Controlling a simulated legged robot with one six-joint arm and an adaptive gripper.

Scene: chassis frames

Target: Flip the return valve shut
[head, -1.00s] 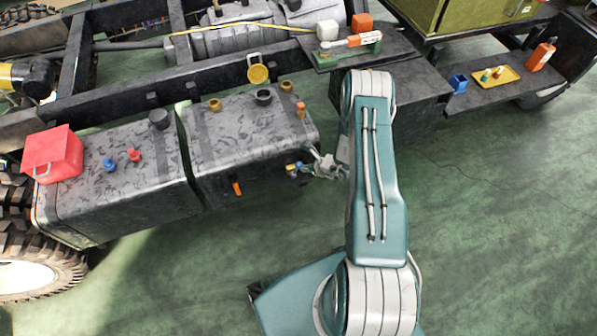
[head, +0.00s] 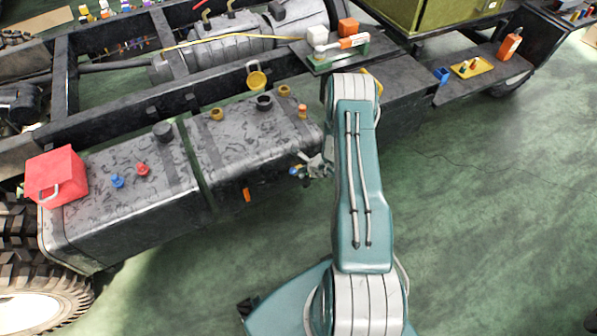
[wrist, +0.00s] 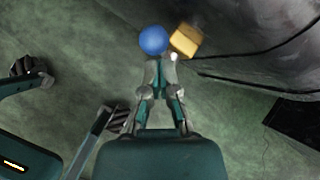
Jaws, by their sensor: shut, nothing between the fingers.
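A blue round knob (wrist: 153,40) sits beside a brass-coloured block (wrist: 187,40) in the wrist view, by the side of the dark tank. The blue knob also shows small in the head view (head: 294,170), at the tank's right end. My gripper (wrist: 160,64) is shut and empty, its tips close below the knob; I cannot tell whether they touch it. In the head view my gripper (head: 308,166) is just right of the knob and partly covers that area. An orange lever (head: 247,194) hangs on the tank's lower front side. Which fitting is the return valve is not marked.
A red box (head: 57,175) and blue and red fittings stand at left. A side step (head: 490,76) holds a yellow tray and an orange bottle.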

